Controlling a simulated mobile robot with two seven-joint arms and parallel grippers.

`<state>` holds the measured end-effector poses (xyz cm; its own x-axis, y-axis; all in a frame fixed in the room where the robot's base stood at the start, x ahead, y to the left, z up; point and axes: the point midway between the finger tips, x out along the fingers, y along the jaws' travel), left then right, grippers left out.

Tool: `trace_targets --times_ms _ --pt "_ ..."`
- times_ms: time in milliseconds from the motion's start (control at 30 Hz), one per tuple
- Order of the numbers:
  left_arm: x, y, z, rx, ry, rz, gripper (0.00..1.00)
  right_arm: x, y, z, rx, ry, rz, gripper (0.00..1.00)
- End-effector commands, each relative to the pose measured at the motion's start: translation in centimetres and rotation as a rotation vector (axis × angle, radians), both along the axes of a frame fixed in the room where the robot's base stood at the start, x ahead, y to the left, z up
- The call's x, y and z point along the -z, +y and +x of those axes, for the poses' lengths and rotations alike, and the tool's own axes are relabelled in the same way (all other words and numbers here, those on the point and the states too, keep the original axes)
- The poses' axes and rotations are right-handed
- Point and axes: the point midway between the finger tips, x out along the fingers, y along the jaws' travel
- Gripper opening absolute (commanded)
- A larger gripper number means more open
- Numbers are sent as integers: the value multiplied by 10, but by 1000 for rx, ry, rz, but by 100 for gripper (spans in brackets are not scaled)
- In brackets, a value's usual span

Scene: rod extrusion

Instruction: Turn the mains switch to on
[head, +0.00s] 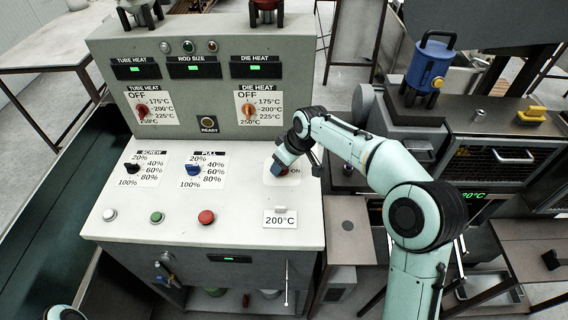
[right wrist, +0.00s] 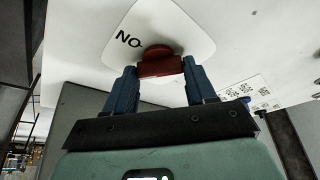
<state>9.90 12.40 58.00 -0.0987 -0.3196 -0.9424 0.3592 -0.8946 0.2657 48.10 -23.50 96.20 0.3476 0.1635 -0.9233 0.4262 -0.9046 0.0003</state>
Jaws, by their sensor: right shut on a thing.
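The mains switch is a red knob on a white plate marked ON, at the right of the console's sloped top. In the right wrist view the red knob (right wrist: 158,62) sits between my two blue fingertips, with a pale face toward the camera. My right gripper (right wrist: 155,88) is shut on it. Which way the knob points is hard to tell. My left gripper is out of view.
The console top (head: 130,212) holds a black screw knob (head: 132,168), a blue pull knob (head: 193,170), and white, green and red buttons (head: 206,217). A 200°C card (head: 281,218) stands near its front right. A blue-and-yellow device (head: 429,68) stands on the machine at right.

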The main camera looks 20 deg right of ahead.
Motion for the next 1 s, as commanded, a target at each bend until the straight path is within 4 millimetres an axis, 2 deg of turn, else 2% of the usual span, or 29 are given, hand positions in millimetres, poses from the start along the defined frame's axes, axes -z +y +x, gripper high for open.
trace_targets --times_ms 600,1000 --pt "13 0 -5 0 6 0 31 0 5 0 572 -1 -2 25" --pt "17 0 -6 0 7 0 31 0 5 0 829 1 0 25"
